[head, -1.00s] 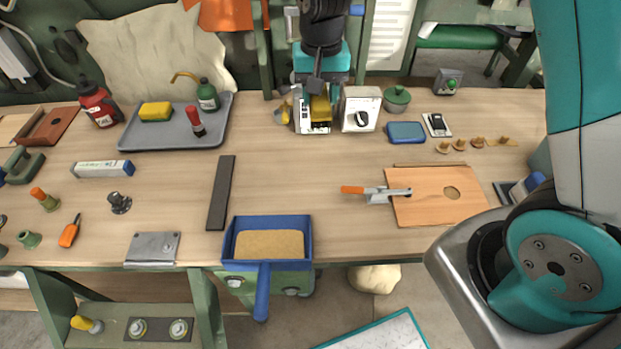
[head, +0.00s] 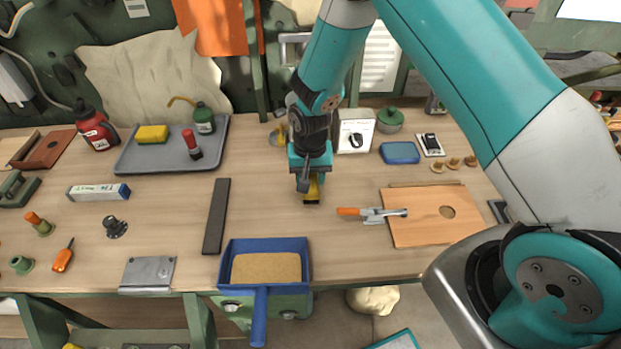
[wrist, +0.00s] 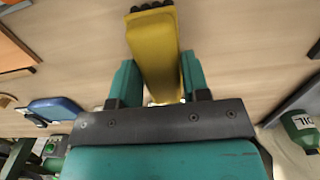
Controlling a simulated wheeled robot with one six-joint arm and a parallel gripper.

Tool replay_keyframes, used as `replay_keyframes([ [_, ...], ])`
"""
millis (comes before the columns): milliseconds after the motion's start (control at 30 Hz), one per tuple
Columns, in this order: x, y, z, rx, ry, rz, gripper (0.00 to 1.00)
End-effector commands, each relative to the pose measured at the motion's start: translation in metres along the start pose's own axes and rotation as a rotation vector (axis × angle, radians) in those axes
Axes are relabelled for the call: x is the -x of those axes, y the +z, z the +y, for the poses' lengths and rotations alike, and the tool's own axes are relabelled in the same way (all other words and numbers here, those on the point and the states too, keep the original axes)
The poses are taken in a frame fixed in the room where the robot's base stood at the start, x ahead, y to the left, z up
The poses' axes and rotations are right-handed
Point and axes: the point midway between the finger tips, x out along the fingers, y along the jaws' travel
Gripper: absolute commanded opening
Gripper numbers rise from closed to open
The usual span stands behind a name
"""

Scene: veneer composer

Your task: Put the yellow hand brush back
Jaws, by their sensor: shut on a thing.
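The yellow hand brush (head: 314,189) is in my gripper (head: 311,180), over the middle of the wooden bench, with its dark bristle end downward. In the wrist view the yellow brush (wrist: 155,50) runs away between the two teal fingers of my gripper (wrist: 155,82), which are shut on it. Its dark bristles show at the top edge. The head view does not clearly show how far the bristles are above the bench top.
A dark strip (head: 216,216) lies left of the brush. A white boxed device (head: 355,128) stands behind. Bare bench surrounds the brush.

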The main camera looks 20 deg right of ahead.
Motion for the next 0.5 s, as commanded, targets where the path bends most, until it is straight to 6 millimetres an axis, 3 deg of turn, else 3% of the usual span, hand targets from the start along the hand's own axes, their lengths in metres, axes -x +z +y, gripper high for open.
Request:
replay_keyframes([
  [100,-0.013,0.000,0.000,0.000,0.000,0.000,0.16],
  [467,-0.018,0.000,0.000,0.000,0.000,0.001,0.16],
  [500,-0.017,0.000,0.000,0.000,0.000,0.001,0.47],
])
